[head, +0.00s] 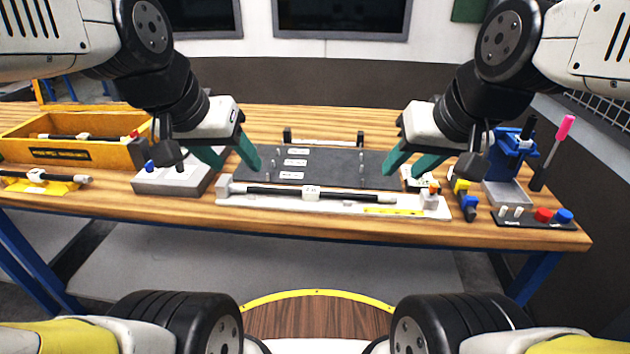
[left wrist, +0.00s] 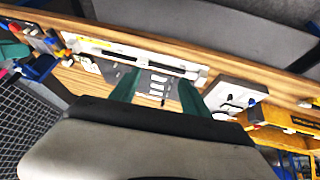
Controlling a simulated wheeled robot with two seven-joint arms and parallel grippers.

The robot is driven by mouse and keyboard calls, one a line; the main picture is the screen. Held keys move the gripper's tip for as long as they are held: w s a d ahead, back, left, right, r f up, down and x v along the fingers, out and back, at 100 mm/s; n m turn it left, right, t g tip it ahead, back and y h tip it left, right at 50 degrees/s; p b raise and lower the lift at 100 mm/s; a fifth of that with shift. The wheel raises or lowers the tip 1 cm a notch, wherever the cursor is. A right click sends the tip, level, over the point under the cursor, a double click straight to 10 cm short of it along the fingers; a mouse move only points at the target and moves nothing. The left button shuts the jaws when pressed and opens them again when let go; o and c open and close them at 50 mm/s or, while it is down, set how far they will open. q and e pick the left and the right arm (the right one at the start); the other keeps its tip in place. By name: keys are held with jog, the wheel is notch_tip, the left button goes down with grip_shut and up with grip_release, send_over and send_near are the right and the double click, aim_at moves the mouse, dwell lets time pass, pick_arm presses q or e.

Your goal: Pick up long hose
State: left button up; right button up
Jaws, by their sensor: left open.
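A long black hose (head: 310,192) with pale end fittings and a white label lies lengthwise on a white fixture (head: 335,206) at the table's front edge. It also shows in the left wrist view (left wrist: 150,58), beyond my fingertips. My left gripper (head: 232,158) has its teal fingers apart and empty, above the table behind the hose's left end. It also shows in the left wrist view (left wrist: 158,92). My right gripper (head: 410,162) hangs behind the hose's right end, its teal fingers apart and nothing seen between them. Both grippers are clear of the hose.
A dark board (head: 325,165) with pegs and labels lies behind the hose. A yellow bin (head: 70,152) holds another dark bar; one more rests on a yellow stand (head: 45,186). A grey box (head: 170,182) is left. A blue vise (head: 510,150) and button panel (head: 535,218) are right.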

pick_arm(q)
jog(key=w+d+f+m+g, duration=0.2)
jog(key=w+d+m, duration=0.1)
jog(key=w+m, duration=0.4)
jog(key=m+g+h, duration=0.2)
jog(key=m+g, duration=0.2)
jog(key=m, duration=0.6)
send_near(311, 189)
jog(key=shift+d+f, duration=0.55)
jog(key=shift+f, duration=0.1)
jog(key=shift+w+d+f+m, duration=0.1)
jog(key=shift+d+f+m, duration=0.05)
jog(key=shift+f+m, duration=0.15)
jog(key=x, duration=0.7)
jog(key=shift+a+f, duration=0.2)
jog(key=shift+f, duration=0.2)
grip_shut()
